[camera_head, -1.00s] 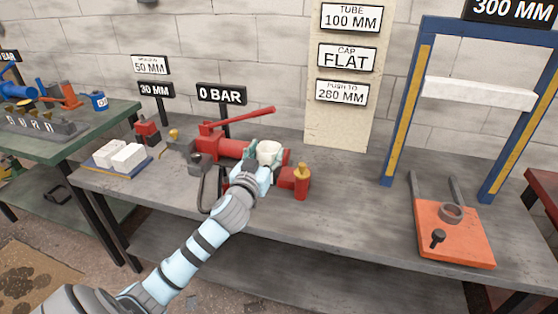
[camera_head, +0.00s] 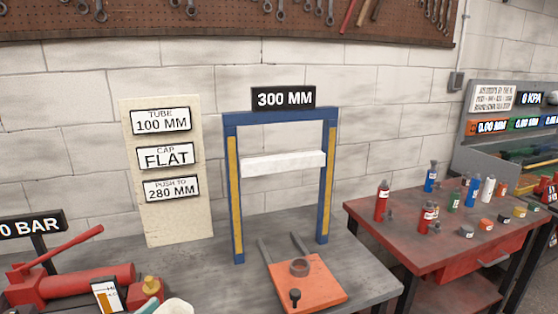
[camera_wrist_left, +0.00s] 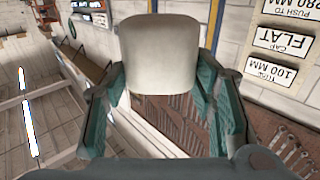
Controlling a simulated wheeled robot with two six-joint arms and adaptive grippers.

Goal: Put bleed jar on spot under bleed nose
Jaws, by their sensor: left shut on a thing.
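A whitish jar (camera_wrist_left: 158,55) fills the upper middle of the left wrist view. My left gripper (camera_wrist_left: 160,88) is shut on it, with a teal finger on each side. In the head view only the top of the jar (camera_head: 176,306) shows at the bottom edge, next to a teal finger. Just behind it is a brass-coloured fitting (camera_head: 150,285), which may be the bleed nose, by the red hand pump (camera_head: 75,285). The spot under it is out of view or hidden. My right gripper is not in view.
A blue press frame (camera_head: 238,190) with a white crossbar stands on the grey bench. An orange plate (camera_head: 318,288) with a grey ring lies before it. A small gauge card (camera_head: 108,296) stands by the pump. A red table (camera_head: 390,225) with several bottles is at right.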

